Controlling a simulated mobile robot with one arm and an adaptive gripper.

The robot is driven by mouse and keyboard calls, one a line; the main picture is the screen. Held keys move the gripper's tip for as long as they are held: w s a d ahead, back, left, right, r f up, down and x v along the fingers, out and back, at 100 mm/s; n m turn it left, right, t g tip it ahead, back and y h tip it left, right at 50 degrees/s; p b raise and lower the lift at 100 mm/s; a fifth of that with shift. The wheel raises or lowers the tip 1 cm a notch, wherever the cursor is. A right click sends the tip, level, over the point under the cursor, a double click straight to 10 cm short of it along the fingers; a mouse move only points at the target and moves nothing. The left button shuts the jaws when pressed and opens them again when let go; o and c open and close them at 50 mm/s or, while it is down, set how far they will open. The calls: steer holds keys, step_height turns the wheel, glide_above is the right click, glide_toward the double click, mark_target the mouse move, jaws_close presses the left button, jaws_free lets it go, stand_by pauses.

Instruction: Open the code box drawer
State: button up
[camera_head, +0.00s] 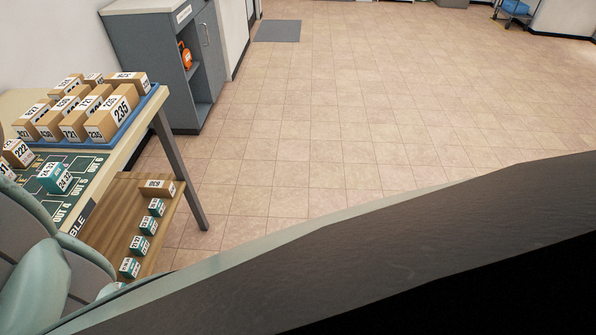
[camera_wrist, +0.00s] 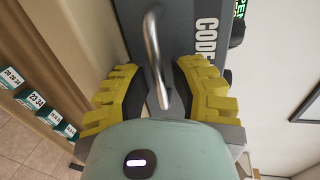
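In the wrist view, the code box drawer (camera_wrist: 182,22) shows as a dark grey face with white "CODE" lettering along its right side. A curved metal handle (camera_wrist: 153,50) stands out from it. My gripper (camera_wrist: 160,68) has its two yellow ribbed fingers on either side of the handle, with gaps between them and the bar. The fingers are apart and open. I cannot tell whether either finger touches the handle. The drawer shows no clear gap. The head view shows neither the code box nor my gripper.
In the head view, a table (camera_head: 150,130) at left bears a blue tray (camera_head: 146,103) of numbered cartons. Small teal boxes (camera_head: 140,245) sit on a wooden shelf (camera_head: 118,212) below. A grey cabinet (camera_head: 150,65) stands behind.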

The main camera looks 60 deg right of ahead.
steer(key=shift+o, duration=0.2)
jaws_close()
stand_by(0.3)
steer(key=f+p+v, duration=0.1)
steer(key=f+v, duration=0.1)
steer(key=v, duration=0.8)
steer(key=shift+s+d, duration=0.25)
steer(key=shift+s, duration=0.35)
steer(key=shift+c, duration=1.6)
jaws_free()
steer(key=shift+w+f, duration=0.1)
steer(key=shift+f, duration=0.05)
steer(key=shift+o, duration=1.4)
steer(key=shift+w+a, duration=0.15)
steer(key=v, duration=1.2)
